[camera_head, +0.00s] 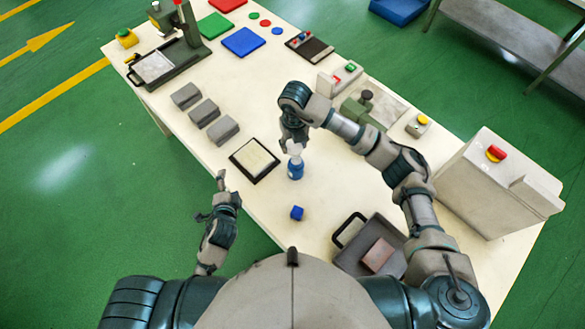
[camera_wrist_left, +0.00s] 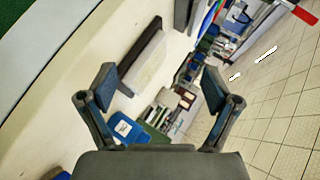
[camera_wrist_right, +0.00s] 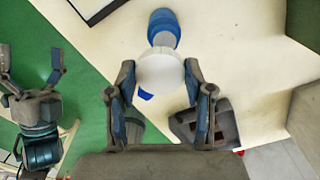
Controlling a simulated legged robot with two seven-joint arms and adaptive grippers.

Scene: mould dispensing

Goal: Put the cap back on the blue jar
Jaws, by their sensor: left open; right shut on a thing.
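The blue jar (camera_head: 295,170) stands upright on the cream table, just below my right gripper (camera_head: 293,143). The right wrist view also shows the jar (camera_wrist_right: 163,26), beyond the fingertips. My right gripper is shut on the round white cap (camera_wrist_right: 160,71), close to the jar's pale upper end. I cannot tell whether cap and jar touch. My left gripper (camera_head: 221,183) is open and empty, left of the jar near the table's edge. In the left wrist view, a blue object with a white label, probably the jar (camera_wrist_left: 123,130), shows between its open fingers.
A blue cube (camera_head: 297,212) lies in front of the jar. A dark-framed pale plate (camera_head: 233,154) lies left of the jar, with grey blocks (camera_head: 204,112) beyond. A dark handled tray (camera_head: 346,264) is at front right. A box with a red button (camera_head: 490,175) stands at right.

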